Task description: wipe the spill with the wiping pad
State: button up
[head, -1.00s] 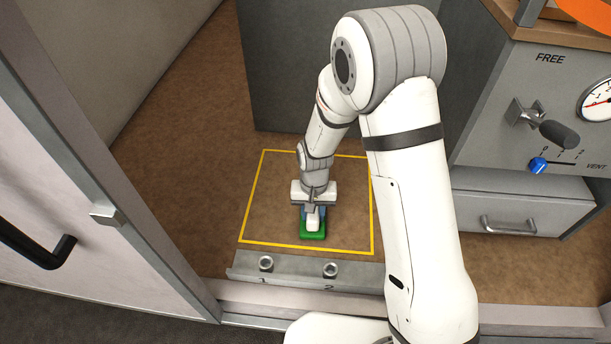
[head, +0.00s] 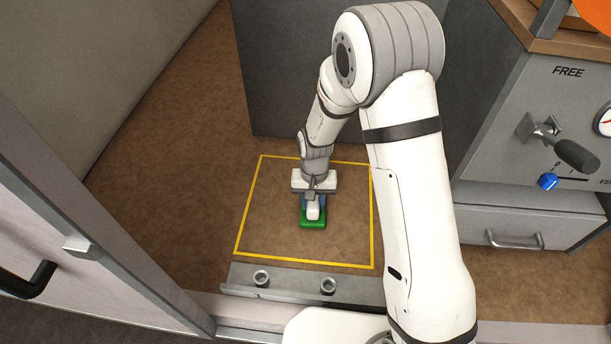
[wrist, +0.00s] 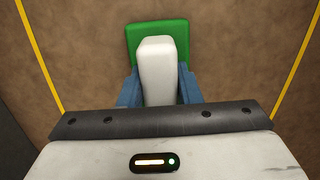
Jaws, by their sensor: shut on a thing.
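The wiping pad has a green base (head: 312,224) and a white handle (head: 313,212). In the head view it is inside the yellow-outlined square on the brown floor. My gripper (head: 313,200) points down and is shut on the white handle. In the wrist view the blue fingers (wrist: 160,88) stand on both sides of the handle (wrist: 157,65), with the green base (wrist: 150,32) beyond it. The pad looks low, at or near the floor; I cannot tell if it touches. No spill can be made out inside the yellow outline (head: 372,215); my arm and the pad hide part of the floor.
A grey strip with two round fittings (head: 300,282) lies in front of the outline. A door with a black handle (head: 30,280) is at the left. A grey cabinet with a lever (head: 570,153), blue knob (head: 548,181) and drawer (head: 520,218) is at the right. Bare floor (head: 190,150) lies left of the outline.

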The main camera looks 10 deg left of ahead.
notch_tip(320, 180, up, 4)
jog(key=shift+s+d+r+p, duration=0.1)
jog(key=shift+s+p, duration=0.05)
jog(key=shift+p, duration=0.65)
jog(key=shift+r+p, duration=0.5)
jog(key=shift+r, duration=0.05)
jog(key=shift+r+p, duration=0.95)
jog(key=shift+r, duration=0.6)
